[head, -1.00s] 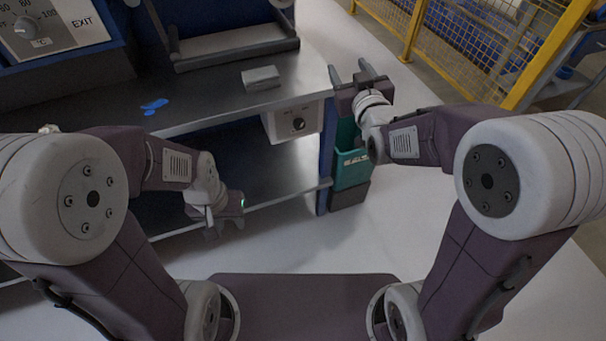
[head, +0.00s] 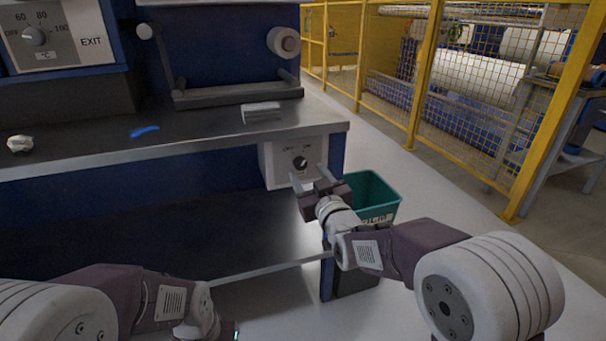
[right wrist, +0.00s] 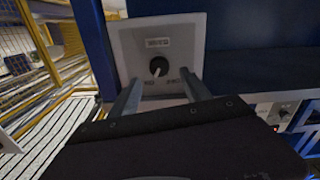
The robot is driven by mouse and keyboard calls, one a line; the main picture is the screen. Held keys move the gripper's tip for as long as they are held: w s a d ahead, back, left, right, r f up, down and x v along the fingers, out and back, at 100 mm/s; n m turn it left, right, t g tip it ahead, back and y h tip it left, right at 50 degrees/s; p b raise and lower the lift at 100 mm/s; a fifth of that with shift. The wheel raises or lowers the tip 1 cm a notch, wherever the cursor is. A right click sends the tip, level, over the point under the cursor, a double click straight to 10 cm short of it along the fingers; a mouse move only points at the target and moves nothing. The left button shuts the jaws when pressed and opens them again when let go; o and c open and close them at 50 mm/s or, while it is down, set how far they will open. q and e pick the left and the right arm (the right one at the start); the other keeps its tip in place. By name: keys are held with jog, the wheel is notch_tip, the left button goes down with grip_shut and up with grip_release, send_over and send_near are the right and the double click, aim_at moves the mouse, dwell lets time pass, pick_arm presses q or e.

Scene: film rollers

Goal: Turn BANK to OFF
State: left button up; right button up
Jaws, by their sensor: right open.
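A pale control box (head: 282,165) hangs under the right end of the workbench. It bears a dark round knob (head: 300,163) with a pale mark, which seems to slant up and right in the head view. Small labels above the knob are too small to read surely. My right gripper (head: 310,178) is open and empty, just in front of and below the knob. In the right wrist view the knob (right wrist: 158,67) lies beyond and between the two fingers (right wrist: 160,85), apparently apart from them. My left gripper is mostly cut off at the bottom edge; its fingers are hidden.
A teal bin (head: 372,195) stands beside the bench, right behind my right gripper. A grey block (head: 261,113), a blue scrap (head: 144,132) and a crumpled white piece (head: 19,144) lie on the benchtop (head: 215,132). A temperature panel (head: 58,35) is upper left. Yellow fencing (head: 425,80) stands right.

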aim_at(300, 166)
jog(key=b+x, duration=0.1)
jog(key=x, duration=0.3)
jog(key=shift+w+a, duration=0.1)
jog(key=shift+w, duration=0.3)
pick_arm(q)
jog(key=shift+f, duration=0.9)
pick_arm(e)
grip_shut()
jog(key=shift+n, duration=0.3)
jog(key=n, duration=0.5)
jog(key=shift+a+n, duration=0.1)
jog(key=shift+n, duration=0.3)
pick_arm(q)
jog(key=shift+r+p, duration=0.45)
jog(key=shift+r, duration=0.1)
pick_arm(e)
jog(key=n, duration=0.5)
jog(key=shift+s+f, duration=0.1)
jog(key=shift+f, duration=0.1)
jog(key=shift+n, duration=0.4)
